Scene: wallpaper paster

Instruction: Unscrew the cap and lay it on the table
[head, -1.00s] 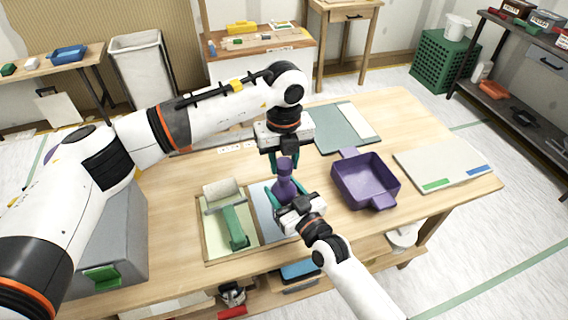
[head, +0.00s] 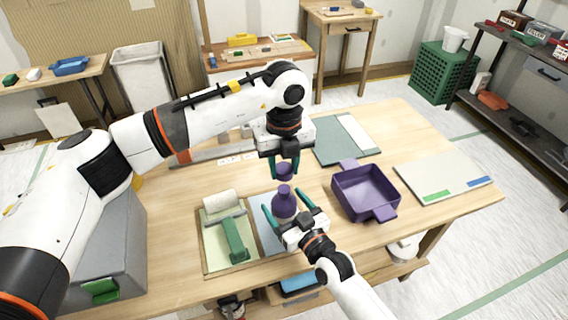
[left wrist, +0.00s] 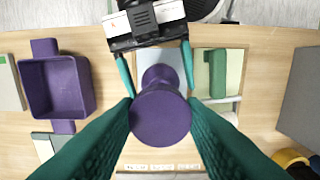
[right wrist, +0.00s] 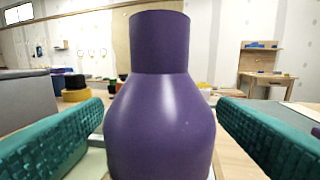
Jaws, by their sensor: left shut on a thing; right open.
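The purple bottle (head: 284,207) stands upright on a blue-grey panel (head: 264,234) on the table. Its bare neck and rounded shoulders fill the middle of the right wrist view (right wrist: 160,120). The purple cap (head: 284,172) is off the bottle, a little above its neck. My left gripper (head: 284,166) points down and is shut on the cap, whose round top faces the left wrist view (left wrist: 160,118). My right gripper (head: 285,201) is open, with one finger on each side of the bottle and gaps between.
A purple open bin (head: 366,192) stands right of the bottle. A tray with a paint roller (head: 233,236) lies to the left. A grey mat (head: 335,150) lies behind, and a pale board (head: 440,176) at right. Bare wood (head: 425,222) shows near the front right.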

